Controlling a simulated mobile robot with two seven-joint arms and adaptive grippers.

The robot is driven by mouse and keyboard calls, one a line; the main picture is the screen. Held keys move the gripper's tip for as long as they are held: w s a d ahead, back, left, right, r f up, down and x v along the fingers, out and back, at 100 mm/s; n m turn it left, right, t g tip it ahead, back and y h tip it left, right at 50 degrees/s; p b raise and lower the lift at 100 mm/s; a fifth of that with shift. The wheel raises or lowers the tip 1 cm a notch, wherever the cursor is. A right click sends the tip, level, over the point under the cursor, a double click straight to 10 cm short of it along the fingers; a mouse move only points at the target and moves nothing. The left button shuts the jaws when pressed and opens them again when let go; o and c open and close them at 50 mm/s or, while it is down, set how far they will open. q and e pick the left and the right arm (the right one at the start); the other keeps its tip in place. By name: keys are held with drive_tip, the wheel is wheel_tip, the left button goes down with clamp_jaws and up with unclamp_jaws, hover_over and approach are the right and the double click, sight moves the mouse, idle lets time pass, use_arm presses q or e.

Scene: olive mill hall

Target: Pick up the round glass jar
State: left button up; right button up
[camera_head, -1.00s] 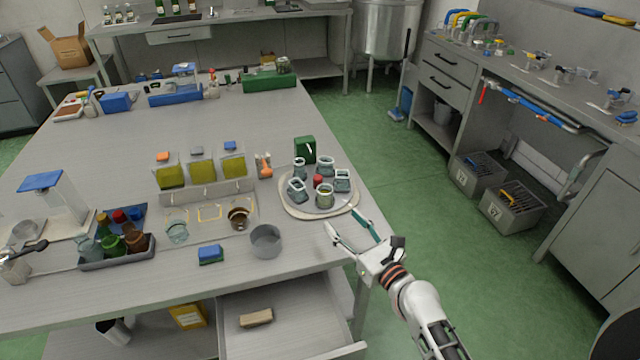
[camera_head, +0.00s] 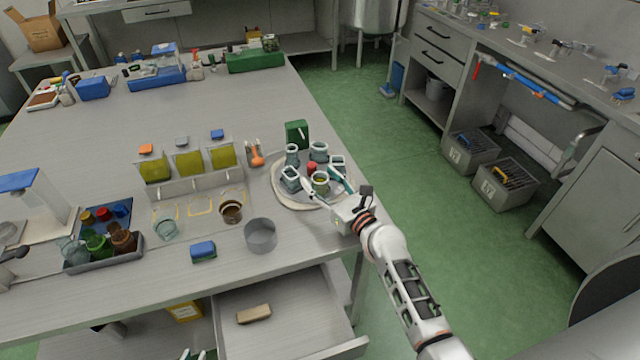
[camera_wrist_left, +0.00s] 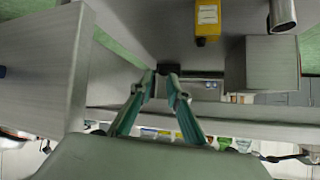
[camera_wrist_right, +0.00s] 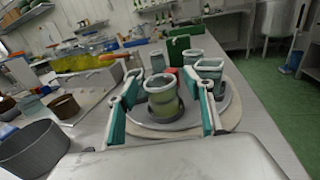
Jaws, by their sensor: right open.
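The round glass jar (camera_head: 320,187) has a round rim and stands upright at the near side of a round tray (camera_head: 284,200) on the table. In the right wrist view the jar (camera_wrist_right: 163,97) is between the spread fingers of my right gripper (camera_wrist_right: 163,110), with gaps on both sides. My right gripper (camera_head: 324,184) is open and holds nothing. My left gripper (camera_wrist_left: 161,78) is low near the table's front, its fingertips a little apart and nothing between them. In the head view only its tips show at the bottom edge.
Other jars, some angular like this one (camera_head: 290,179), and a red object (camera_head: 312,168) crowd the tray behind and beside the round jar. A green box (camera_head: 297,133) stands behind it. A grey bowl (camera_head: 260,235) is to the left. An open drawer (camera_head: 330,325) juts out below.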

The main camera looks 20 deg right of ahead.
drive_tip(key=shift+w, duration=0.25)
drive_tip(key=c, duration=1.3)
drive_tip(key=shift+o, duration=0.2)
drive_tip(key=shift+r, duration=0.15)
